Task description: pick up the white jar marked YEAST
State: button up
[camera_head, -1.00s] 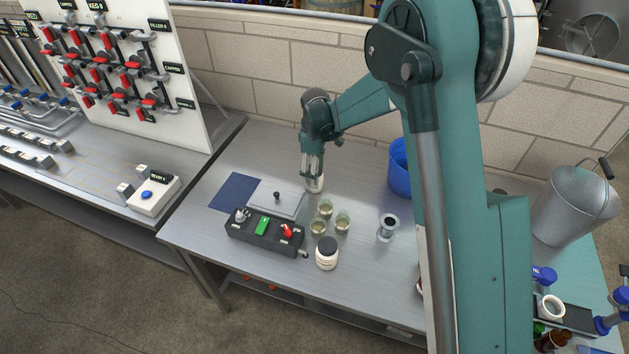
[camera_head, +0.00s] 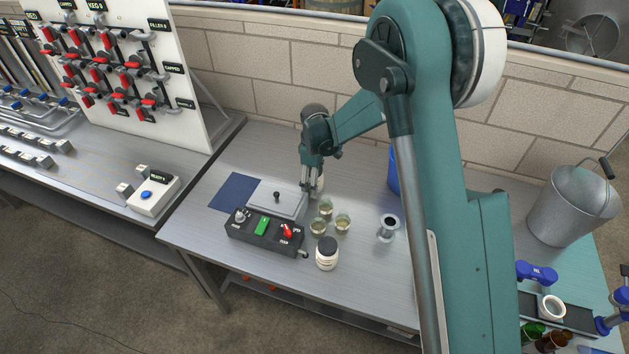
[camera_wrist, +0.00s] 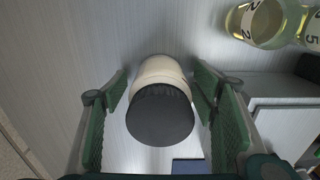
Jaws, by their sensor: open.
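A white jar with a black lid (camera_wrist: 160,112) stands between the fingers of my gripper (camera_head: 312,189) in the wrist view. The green finger pads flank it on both sides, and my gripper is open around it. In the head view, only a pale part of this jar (camera_head: 320,184) shows beside the fingers, behind the glasses. No marking on it can be read. A second white jar with a black lid (camera_head: 327,255) stands nearer the table's front edge. It has a label, too small to read, so I cannot tell which jar is marked YEAST.
Several glasses of pale liquid (camera_head: 343,223) stand just in front of my gripper. A black control box (camera_head: 265,230), a pale plate with a black knob (camera_head: 279,204) and a blue mat (camera_head: 235,192) lie left. A metal spool-shaped piece (camera_head: 387,228) stands right.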

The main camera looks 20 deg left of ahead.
jog(key=c, duration=1.1)
jog(key=shift+r, duration=0.15)
jog(key=shift+r, duration=4.85)
